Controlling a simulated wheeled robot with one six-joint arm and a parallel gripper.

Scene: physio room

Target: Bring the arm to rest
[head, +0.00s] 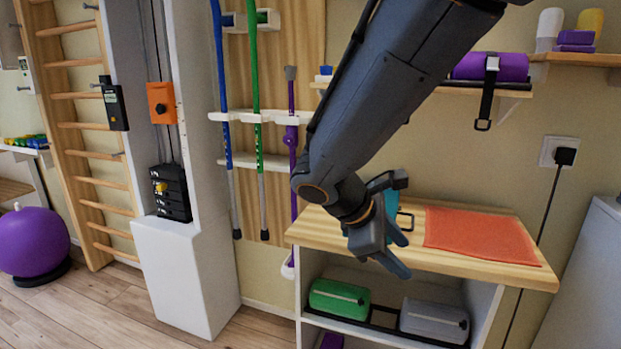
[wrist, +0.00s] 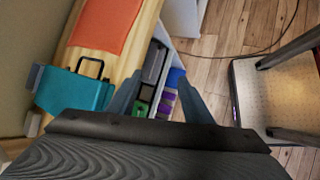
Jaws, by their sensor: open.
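My arm reaches down from the top right of the head view, and my gripper (head: 398,256) hangs in front of the wooden-topped cabinet (head: 470,262). In the wrist view my gripper (wrist: 158,98) shows two dark fingers spread apart with nothing between them. A teal case (wrist: 75,92) with a black handle stands on the cabinet top close to the gripper. In the head view the arm and gripper hide most of the teal case (head: 391,204).
An orange mat (head: 475,234) lies on the cabinet top. Green (head: 338,297) and grey (head: 435,318) rolls sit on the shelf below. Canes hang on the wall rack behind. A purple ball (head: 34,240) is at far left. A chair-like piece (wrist: 275,92) stands right in the wrist view.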

